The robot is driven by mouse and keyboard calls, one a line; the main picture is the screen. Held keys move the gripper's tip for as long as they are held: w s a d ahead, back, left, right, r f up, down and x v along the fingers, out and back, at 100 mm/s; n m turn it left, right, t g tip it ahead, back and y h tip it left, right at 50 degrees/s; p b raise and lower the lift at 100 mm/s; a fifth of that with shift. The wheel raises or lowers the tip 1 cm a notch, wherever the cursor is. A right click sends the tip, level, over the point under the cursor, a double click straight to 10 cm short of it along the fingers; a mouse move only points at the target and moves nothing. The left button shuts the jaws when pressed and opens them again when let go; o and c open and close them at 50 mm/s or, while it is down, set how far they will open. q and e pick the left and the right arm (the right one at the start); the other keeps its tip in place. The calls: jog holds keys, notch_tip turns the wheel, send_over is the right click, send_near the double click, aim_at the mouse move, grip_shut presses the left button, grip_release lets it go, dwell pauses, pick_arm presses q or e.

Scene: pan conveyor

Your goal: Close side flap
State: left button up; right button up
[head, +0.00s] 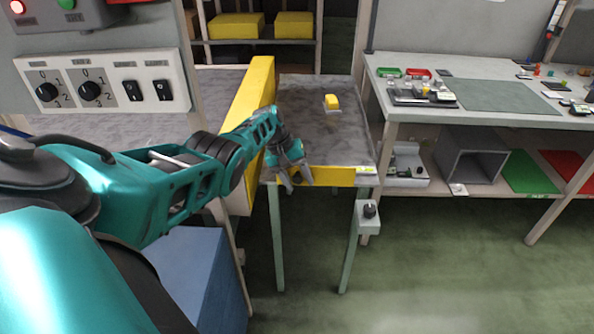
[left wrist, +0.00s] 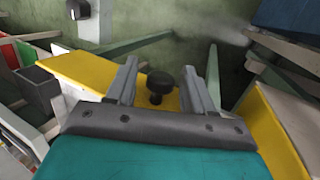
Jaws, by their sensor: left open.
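The side flap looks to be the grey panel (head: 330,135) with a yellow front edge (head: 335,177), lying flat beside a tall yellow rail (head: 247,100). My left gripper (head: 297,184) is at the left part of that front edge, open and pointing down. In the left wrist view a black round knob (left wrist: 160,82) on the yellow edge (left wrist: 85,72) shows between the open fingers of my left gripper (left wrist: 172,60). The fingers stand apart from the knob on both sides in that view; contact is not visible. My right gripper is not in view.
A control box with knobs and switches (head: 100,82) stands at left. A workbench (head: 500,105) is at right. Floor at front is clear.

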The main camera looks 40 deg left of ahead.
pick_arm(q)
jog(key=p+v, duration=0.3)
jog(key=v, duration=0.3)
jog(key=shift+a+r, duration=0.15)
jog(key=shift+r, duration=0.2)
jog(key=v, duration=0.6)
jog(key=shift+s, duration=0.15)
